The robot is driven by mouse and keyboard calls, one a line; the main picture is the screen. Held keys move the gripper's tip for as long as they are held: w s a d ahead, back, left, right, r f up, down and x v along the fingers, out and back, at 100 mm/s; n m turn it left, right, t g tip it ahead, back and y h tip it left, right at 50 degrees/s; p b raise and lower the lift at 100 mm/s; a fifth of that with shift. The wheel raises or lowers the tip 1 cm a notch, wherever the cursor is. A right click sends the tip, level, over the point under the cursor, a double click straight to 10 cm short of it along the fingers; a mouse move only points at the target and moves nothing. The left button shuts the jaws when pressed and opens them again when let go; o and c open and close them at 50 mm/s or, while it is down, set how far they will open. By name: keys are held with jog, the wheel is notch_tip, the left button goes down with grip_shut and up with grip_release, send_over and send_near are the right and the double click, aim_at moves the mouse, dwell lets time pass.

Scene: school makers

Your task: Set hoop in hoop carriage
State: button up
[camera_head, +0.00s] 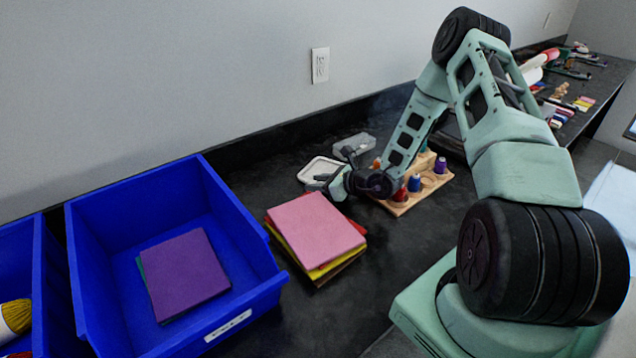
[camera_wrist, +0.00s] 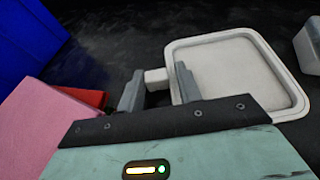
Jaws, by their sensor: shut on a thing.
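A white, rounded-square frame with a pale flat inside, which looks like the hoop (camera_head: 321,166), is beyond the gripper on the black counter. In the wrist view the hoop (camera_wrist: 225,66) has a short white tab on its left side. My gripper (camera_head: 337,182) is shut on this tab, with one finger on each side of it, as the wrist view (camera_wrist: 157,84) shows. Whether the hoop touches the counter I cannot tell. A grey block (camera_head: 354,145) is just behind the hoop, cut off at the right of the wrist view (camera_wrist: 312,42). I cannot tell whether it is the hoop carriage.
A stack of pink, yellow and other coloured sheets (camera_head: 315,232) lies close in front of the gripper. A blue bin (camera_head: 245,297) with purple sheets stands left. A wooden rack (camera_head: 432,186) with spools is right of the gripper. The wall runs behind the counter.

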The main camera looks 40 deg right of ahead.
jog(key=o, duration=0.6)
jog(key=shift+f, duration=0.15)
jog(key=o, duration=0.4)
